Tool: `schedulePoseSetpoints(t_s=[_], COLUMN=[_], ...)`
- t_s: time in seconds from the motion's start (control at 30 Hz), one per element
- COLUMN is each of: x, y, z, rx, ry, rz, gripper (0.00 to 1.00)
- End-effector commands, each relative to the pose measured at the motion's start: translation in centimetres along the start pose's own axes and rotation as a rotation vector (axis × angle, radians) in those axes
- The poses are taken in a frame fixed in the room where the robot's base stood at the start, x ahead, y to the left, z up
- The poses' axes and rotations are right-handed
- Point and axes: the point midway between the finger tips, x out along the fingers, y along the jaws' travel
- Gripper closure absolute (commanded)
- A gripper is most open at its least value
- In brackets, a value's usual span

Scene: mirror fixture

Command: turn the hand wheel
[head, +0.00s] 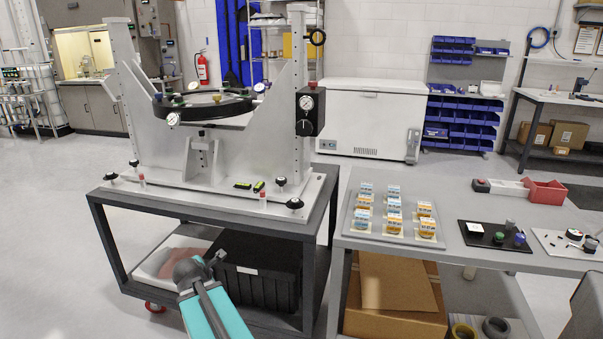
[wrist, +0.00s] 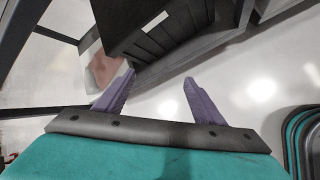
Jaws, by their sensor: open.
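A small black ring (head: 317,37), which looks like the hand wheel, sits at the upper right post of the white mirror fixture (head: 240,140). A black box with dials (head: 310,110) is mounted lower on the same post. My gripper (wrist: 157,97) is open and empty in the wrist view, its two purple fingers spread apart. In the head view my teal arm reaches in from the bottom, low in front of the cart and far below the ring. The fingers are not clear there.
The fixture stands on a grey cart (head: 310,215). A black crate (head: 255,268) sits on its lower shelf, and it also shows in the wrist view (wrist: 165,35). A grey table (head: 470,255) with small boxes stands at right. Open floor lies at left.

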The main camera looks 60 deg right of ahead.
Motion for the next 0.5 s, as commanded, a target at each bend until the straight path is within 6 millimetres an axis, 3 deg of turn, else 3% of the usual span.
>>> schedulePoseSetpoints(t_s=[0.2,0.5], x=[-2.6,-7.9], y=[4.7,9.4], z=[7.3,17.3], rx=[-0.159,-0.388], ry=[-0.113,-0.312], rz=[0.109,0.202], gripper=[0.37,0.37])
